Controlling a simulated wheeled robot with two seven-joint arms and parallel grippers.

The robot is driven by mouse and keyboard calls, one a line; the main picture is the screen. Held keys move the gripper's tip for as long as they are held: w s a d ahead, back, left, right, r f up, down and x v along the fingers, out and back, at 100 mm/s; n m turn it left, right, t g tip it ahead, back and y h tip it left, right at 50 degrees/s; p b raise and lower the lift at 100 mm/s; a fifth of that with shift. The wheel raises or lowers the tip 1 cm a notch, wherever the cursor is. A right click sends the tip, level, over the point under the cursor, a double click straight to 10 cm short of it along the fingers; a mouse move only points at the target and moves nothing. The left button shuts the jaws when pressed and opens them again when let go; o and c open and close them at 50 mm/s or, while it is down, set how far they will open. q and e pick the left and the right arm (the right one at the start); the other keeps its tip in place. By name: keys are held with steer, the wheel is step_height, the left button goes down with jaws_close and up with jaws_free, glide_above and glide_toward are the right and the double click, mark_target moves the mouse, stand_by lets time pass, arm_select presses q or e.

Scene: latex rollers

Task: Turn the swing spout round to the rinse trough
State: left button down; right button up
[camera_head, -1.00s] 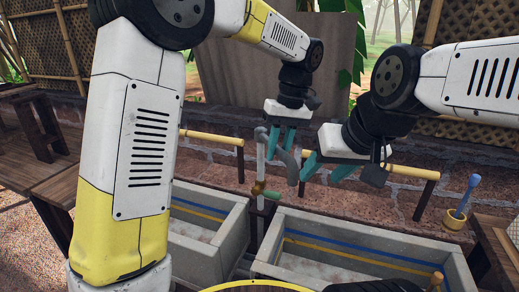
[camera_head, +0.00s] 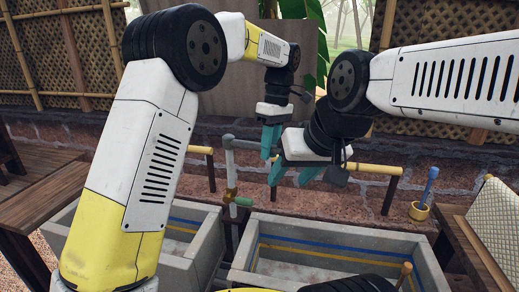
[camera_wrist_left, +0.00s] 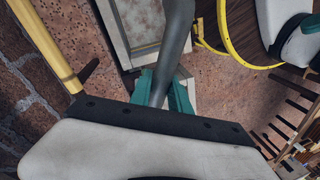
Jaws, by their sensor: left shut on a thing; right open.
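The swing spout (camera_head: 246,144) is a grey pipe on top of an upright grey standpipe (camera_head: 229,170) with a brass fitting and green handle. It reaches right from the standpipe toward my left gripper (camera_head: 268,150), whose teal fingers are shut on it. In the left wrist view the spout (camera_wrist_left: 178,40) passes between the fingers (camera_wrist_left: 165,92). Its outlet is hidden in the head view. My right gripper (camera_head: 290,178) is open, just right of and in front of the left one. Two stone troughs stand below, a left one (camera_head: 205,240) and a right one (camera_head: 425,268); I cannot tell which is for rinsing.
A yellow bamboo rail (camera_head: 375,168) on dark posts runs behind the troughs by a low stone wall. Wooden tables flank both sides. My two grippers are close together with little room between them.

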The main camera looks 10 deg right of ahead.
arm_select(q)
steer(key=shift+w, duration=0.15)
steer(key=c, duration=1.2)
jaws_free()
steer(key=shift+d, duration=0.1)
steer(key=shift+c, duration=0.2)
step_height(320, 180, up, 8)
steer(key=w+d, duration=0.1)
steer(key=shift+f, duration=0.15)
